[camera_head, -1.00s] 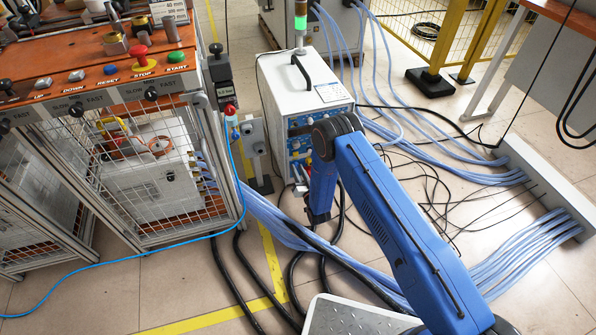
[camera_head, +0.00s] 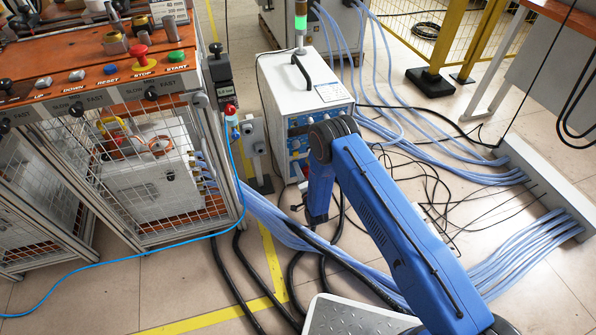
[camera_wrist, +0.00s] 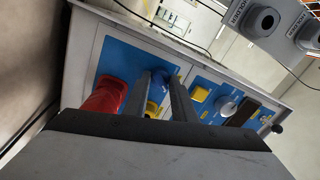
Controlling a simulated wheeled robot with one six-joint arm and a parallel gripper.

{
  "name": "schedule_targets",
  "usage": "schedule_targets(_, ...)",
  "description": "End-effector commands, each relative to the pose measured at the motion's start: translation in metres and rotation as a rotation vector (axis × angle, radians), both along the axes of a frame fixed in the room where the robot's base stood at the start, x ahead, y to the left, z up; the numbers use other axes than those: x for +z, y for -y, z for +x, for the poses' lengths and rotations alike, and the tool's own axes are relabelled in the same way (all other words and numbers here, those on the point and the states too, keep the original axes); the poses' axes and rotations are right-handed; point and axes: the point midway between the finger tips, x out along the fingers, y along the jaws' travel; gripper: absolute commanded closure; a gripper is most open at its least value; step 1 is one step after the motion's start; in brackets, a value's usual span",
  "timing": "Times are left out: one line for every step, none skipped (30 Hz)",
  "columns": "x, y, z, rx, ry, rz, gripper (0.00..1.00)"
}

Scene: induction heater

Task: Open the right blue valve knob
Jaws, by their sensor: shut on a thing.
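The blue valve knob (camera_wrist: 158,78) shows at the far ends of my gripper's two dark fingers in the wrist view, on a blue front panel (camera_wrist: 118,62). My gripper (camera_wrist: 160,82) is shut on this knob, and the fingers partly cover it. How far the knob is turned cannot be told. In the head view the panel belongs to a white heater cabinet (camera_head: 285,85) on the floor. My arm stands in front of the cabinet there and hides the gripper and the knob.
A red knob or switch (camera_wrist: 104,98) sits just left of my fingers. A yellow part (camera_wrist: 151,108) shows between them, and a yellow knob (camera_wrist: 201,94) lies to their right. Cables (camera_head: 270,215) cross the floor.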

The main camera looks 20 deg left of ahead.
Motion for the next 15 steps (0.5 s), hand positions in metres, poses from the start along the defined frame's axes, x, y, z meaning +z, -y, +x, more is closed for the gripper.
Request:
schedule_targets(-0.0004, 0.0004, 0.0, -0.001, -0.016, 0.023, 0.99)
schedule_targets(-0.0005, 0.0005, 0.0, -0.001, -0.026, 0.037, 0.99)
schedule_targets(-0.0005, 0.0005, 0.0, -0.002, -0.037, 0.055, 0.99)
schedule_targets(-0.0006, 0.0006, 0.0, -0.002, -0.047, 0.068, 0.99)
schedule_targets(-0.0006, 0.0006, 0.0001, -0.002, -0.054, 0.078, 0.99)
schedule_targets(-0.0007, 0.0007, 0.0, -0.002, -0.064, 0.093, 0.99)
schedule_targets(-0.0007, 0.0007, 0.0, -0.002, -0.07, 0.102, 0.99)
schedule_targets(-0.0007, 0.0007, 0.0, -0.001, -0.076, 0.111, 0.99)
schedule_targets(-0.0008, 0.0007, 0.0001, -0.002, -0.083, 0.122, 0.99)
schedule_targets(-0.0008, 0.0007, 0.0001, -0.002, -0.087, 0.128, 0.99)
schedule_targets(-0.0007, 0.0008, 0.0001, -0.002, -0.091, 0.133, 0.99)
schedule_targets(-0.0009, 0.0008, 0.0001, -0.002, -0.096, 0.141, 0.99)
schedule_targets(-0.0008, 0.0008, 0.0001, -0.002, -0.098, 0.144, 0.99)
schedule_targets(-0.0008, 0.0008, 0.0001, -0.002, -0.1, 0.147, 0.99)
schedule_targets(-0.0008, 0.0008, 0.0001, -0.002, -0.103, 0.15, 0.99)
